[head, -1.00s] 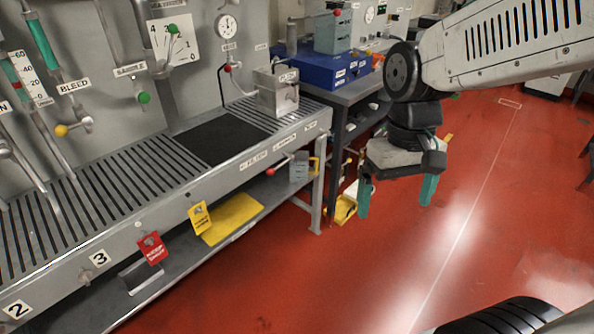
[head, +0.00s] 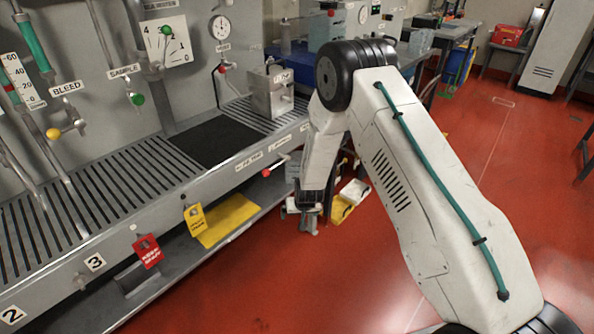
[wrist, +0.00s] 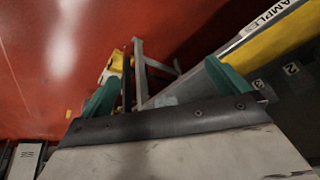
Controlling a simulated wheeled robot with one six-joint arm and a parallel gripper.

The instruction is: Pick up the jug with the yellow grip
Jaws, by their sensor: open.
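The jug (head: 292,171) is a grey vessel at the right end of the bench's lower shelf. In the head view my forearm hides most of it, and its yellow grip is not clearly visible. My gripper (head: 303,214) hangs low in front of that shelf end, pointing down. In the wrist view the two teal fingers of my gripper (wrist: 168,88) stand apart. A pale grey shape shows between them near the right finger; I cannot tell whether it is the jug. I see nothing held.
The slatted bench (head: 118,180) runs along the left, with a yellow sheet (head: 228,220) on its lower shelf. Red and yellow tags hang from its front edge. A yellow case (head: 343,207) stands beyond my gripper. The red floor to the right is open.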

